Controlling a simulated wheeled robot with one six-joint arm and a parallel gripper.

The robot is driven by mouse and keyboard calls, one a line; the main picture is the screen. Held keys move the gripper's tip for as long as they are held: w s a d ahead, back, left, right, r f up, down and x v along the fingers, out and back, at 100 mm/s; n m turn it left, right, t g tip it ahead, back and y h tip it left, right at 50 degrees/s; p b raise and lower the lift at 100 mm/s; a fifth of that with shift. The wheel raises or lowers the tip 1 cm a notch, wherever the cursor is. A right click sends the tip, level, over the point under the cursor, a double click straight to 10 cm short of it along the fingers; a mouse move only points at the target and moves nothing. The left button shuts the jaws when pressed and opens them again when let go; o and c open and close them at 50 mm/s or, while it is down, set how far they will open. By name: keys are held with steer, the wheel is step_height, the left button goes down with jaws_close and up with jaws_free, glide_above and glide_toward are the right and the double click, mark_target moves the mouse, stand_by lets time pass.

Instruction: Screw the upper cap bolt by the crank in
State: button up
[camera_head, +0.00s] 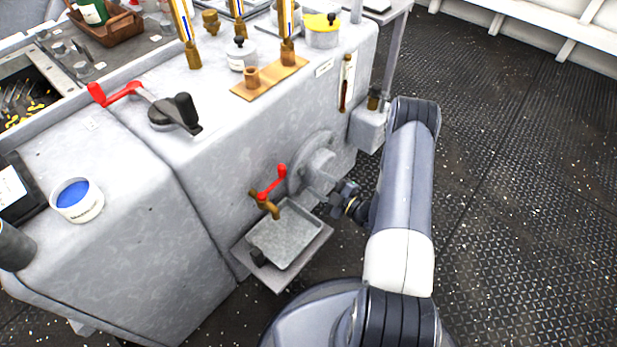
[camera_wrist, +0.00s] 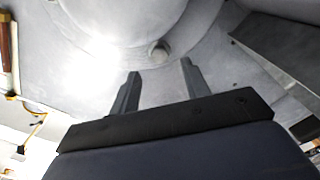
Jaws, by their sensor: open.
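A bolt head (camera_wrist: 158,50) shows in the wrist view, on a grey round cap (camera_wrist: 125,12) on the machine's side. My gripper (camera_wrist: 160,72) is open and empty, its two fingertips apart. The bolt head appears just beyond the gap between them, close to its middle, and is not gripped. How far the bolt stands out of the cap I cannot tell. In the head view the round cap (camera_head: 318,160) is on the front of the grey machine (camera_head: 215,160), and my gripper (camera_head: 338,192) is at its lower right. The bolt cannot be made out there.
A brass tap (camera_head: 262,199) with a red handle and a grey drip tray (camera_head: 285,236) are left of my gripper. A small grey box (camera_head: 368,130) juts out at the right. The deck (camera_head: 510,170) is clear.

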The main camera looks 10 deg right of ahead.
mark_target(303, 173)
steer(key=shift+x, duration=2.2)
jaws_close()
steer(key=shift+m+b, duration=0.4)
steer(key=shift+b, duration=0.15)
steer(key=shift+f+m+b, duration=0.1)
steer(key=shift+m+b, duration=0.4)
steer(key=shift+m, duration=0.5)
steer(key=m+b, duration=0.1)
steer(key=m, duration=0.3)
steer(key=shift+m, duration=0.4)
